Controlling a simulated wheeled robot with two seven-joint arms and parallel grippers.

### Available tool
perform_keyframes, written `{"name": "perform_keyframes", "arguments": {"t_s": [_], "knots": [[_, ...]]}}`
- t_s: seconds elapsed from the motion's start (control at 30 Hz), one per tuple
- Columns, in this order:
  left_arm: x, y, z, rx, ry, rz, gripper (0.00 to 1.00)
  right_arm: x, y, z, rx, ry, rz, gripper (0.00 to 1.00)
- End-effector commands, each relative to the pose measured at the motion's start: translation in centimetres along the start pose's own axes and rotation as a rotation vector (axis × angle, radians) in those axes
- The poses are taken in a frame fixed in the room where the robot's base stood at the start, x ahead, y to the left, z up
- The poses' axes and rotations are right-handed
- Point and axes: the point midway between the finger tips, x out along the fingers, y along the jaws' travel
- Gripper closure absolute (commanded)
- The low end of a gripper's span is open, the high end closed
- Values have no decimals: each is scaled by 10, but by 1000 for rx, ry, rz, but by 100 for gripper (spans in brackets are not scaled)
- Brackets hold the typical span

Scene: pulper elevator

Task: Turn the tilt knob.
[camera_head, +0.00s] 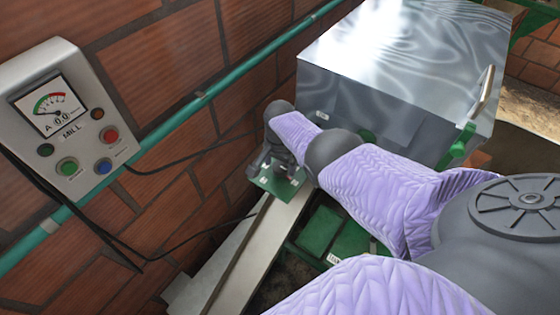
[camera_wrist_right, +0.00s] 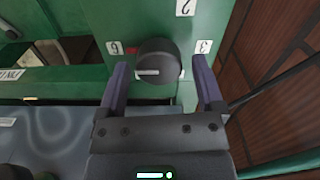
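The tilt knob (camera_wrist_right: 158,56) is a round dark knob with a white line on its face, on a green panel (camera_wrist_right: 125,15). White number labels sit around it: a 2 (camera_wrist_right: 185,7), a 3 (camera_wrist_right: 204,47) and one hard to read (camera_wrist_right: 115,48). The knob's white line lies roughly level, on the left of its face. My right gripper (camera_wrist_right: 160,70) is open, one finger on each side of the knob, with gaps showing. In the head view my right gripper (camera_head: 272,160) is over the green panel (camera_head: 276,186) and hides the knob. My left gripper is out of view.
A control box (camera_head: 65,115) with a gauge and buttons is on the brick wall at left. A green pipe (camera_head: 190,110) and black cables run along the wall. A shiny metal box (camera_head: 400,70) stands behind my right arm. A pale beam (camera_head: 255,255) slopes below the panel.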

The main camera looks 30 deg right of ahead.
Motion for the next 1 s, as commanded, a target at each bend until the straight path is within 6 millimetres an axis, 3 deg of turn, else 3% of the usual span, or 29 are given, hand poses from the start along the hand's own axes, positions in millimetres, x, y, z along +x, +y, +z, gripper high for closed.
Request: {"name": "perform_keyframes", "arguments": {"t_s": [0.3, 0.37, 0.53, 0.7, 1.0], "knots": [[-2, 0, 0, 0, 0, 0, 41, -2, 1, 1, -1, -2, 2, 5], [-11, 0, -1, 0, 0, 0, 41, -11, 0, 1, -1, -1, 1, 5], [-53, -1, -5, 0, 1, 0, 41, -59, 0, 0, -1, 0, 0, 5], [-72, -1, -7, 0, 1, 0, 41, -91, 0, 0, -1, 0, 1, 5], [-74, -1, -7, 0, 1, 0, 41, -98, 0, 0, 0, -2, 3, 5]]}}
